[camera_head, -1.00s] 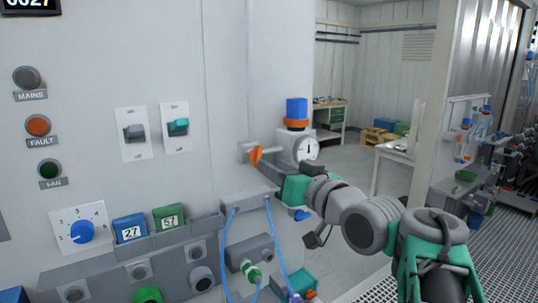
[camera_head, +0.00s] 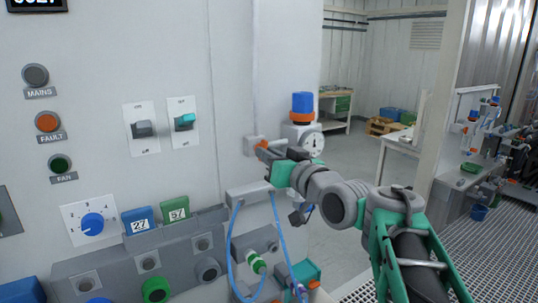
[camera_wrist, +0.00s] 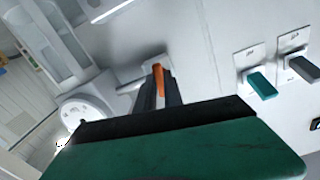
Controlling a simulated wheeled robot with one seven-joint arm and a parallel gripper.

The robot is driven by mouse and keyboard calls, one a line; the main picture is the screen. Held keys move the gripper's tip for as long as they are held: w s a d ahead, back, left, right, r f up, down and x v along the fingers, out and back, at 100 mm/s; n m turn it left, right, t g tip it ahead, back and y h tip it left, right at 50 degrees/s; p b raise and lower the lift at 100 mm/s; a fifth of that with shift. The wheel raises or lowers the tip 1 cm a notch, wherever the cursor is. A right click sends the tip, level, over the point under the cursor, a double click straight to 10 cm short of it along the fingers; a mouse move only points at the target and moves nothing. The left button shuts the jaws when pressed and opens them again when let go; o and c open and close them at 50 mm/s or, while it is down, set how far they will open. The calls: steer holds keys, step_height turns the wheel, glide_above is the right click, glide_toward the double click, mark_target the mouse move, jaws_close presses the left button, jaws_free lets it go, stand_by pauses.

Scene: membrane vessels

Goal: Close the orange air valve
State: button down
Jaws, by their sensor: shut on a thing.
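The orange air valve handle (camera_head: 263,144) is on a pipe fitting on the grey cabinet wall, just left of a gauge with a blue and orange top. In the wrist view the orange handle (camera_wrist: 158,80) shows between the dark fingers. My gripper (camera_head: 265,150) is shut on this handle; it also shows in the wrist view (camera_wrist: 159,92). In the head view my fingers hide most of the handle, and only a small orange part shows.
A round gauge (camera_head: 312,143) sits close to the right of the handle. Two wall switches (camera_head: 184,122) are to the left. Below are a grey box (camera_head: 248,193) and blue hoses (camera_head: 279,228). A passage with open floor (camera_head: 345,165) is to the right.

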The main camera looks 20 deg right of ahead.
steer(key=shift+m, duration=0.4)
stand_by(0.3)
steer(key=shift+r+m+b, duration=0.1)
steer(key=shift+m+b, duration=0.2)
steer(key=shift+m, duration=7.2)
steer(key=c, duration=1.5)
jaws_free()
steer(key=shift+o, duration=0.2)
